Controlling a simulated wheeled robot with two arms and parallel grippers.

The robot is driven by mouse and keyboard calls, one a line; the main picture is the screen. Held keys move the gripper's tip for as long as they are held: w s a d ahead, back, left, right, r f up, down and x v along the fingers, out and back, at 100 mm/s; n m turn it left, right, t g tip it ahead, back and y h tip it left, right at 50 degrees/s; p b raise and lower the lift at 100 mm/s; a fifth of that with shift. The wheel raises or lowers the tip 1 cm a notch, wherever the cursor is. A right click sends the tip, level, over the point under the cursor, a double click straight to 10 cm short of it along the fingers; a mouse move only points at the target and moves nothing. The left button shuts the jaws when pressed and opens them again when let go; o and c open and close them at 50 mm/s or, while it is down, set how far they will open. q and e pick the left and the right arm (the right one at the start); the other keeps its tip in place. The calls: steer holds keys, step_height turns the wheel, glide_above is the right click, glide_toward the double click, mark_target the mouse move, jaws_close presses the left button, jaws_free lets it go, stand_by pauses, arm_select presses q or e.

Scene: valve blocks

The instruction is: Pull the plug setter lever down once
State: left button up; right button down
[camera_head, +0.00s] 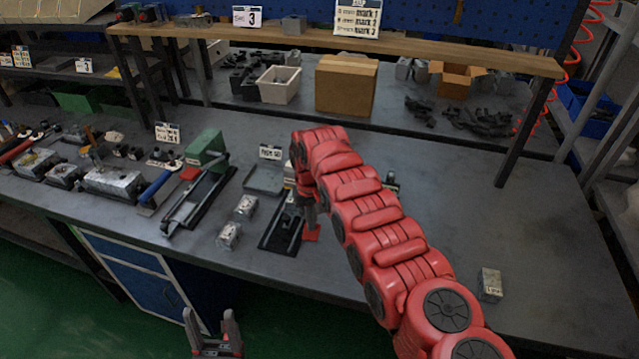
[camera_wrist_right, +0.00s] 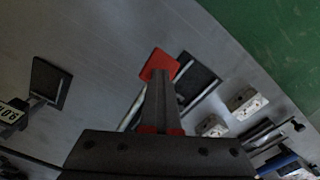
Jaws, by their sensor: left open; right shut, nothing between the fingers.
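My right gripper (camera_wrist_right: 160,84) is shut and empty, pointing down at the station; contact cannot be told. My left gripper (camera_head: 212,318) is open and empty, in front of the bench.
Two metal blocks (camera_head: 245,206) (camera_head: 229,235) stand left of the station. A green press (camera_head: 206,148) and a blue-handled lever (camera_head: 155,187) are further left. A grey tray (camera_head: 264,180) lies behind. Another block (camera_head: 490,284) is at the right; the bench there is mostly clear.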

step_height(320, 180, up, 4)
steer(key=shift+w+r+p, duration=0.15)
steer(key=shift+r+p, duration=0.05)
steer(key=shift+p, duration=0.95)
step_height(320, 180, up, 11)
steer(key=p, duration=0.2)
steer(key=shift+p, duration=0.35)
